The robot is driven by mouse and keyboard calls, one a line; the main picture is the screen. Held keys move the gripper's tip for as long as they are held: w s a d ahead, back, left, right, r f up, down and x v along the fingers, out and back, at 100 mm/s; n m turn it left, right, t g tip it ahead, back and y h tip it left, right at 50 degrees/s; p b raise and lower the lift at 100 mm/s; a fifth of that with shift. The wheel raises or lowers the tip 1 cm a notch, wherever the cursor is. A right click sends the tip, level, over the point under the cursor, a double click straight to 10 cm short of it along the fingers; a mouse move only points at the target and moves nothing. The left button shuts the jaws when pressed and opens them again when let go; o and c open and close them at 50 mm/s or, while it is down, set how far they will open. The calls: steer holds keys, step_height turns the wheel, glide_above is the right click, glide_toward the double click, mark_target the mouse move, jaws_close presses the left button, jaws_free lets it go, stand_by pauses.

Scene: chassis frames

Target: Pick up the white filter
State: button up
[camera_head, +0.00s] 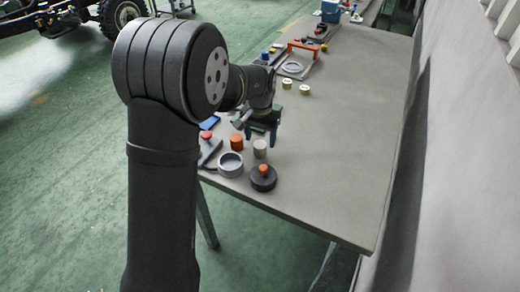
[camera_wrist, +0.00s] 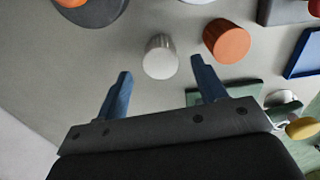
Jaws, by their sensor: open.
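The white filter (camera_wrist: 161,57) is a small, pale, upright cylinder on the grey table. In the wrist view it stands just beyond my gripper (camera_wrist: 160,84), roughly in line with the gap between the two blue fingers. My gripper is open and empty, and the fingers do not appear to touch the filter. In the head view the filter (camera_head: 260,149) stands near the table's front-left part, just below my gripper (camera_head: 260,137). An orange cylinder (camera_head: 236,141) stands close to its left there, and it shows at the right in the wrist view (camera_wrist: 227,41).
A black round piece with an orange knob (camera_head: 263,178) and a grey ring (camera_head: 230,164) sit close in front of the filter. Two yellowish spools (camera_head: 287,85) and an orange-handled fixture (camera_head: 304,48) lie farther back. The table's right side (camera_head: 345,130) is clear.

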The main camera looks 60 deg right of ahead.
mark_target(259, 146)
steer(key=shift+f, duration=1.3)
steer(key=c, duration=1.1)
steer(key=shift+r, duration=0.1)
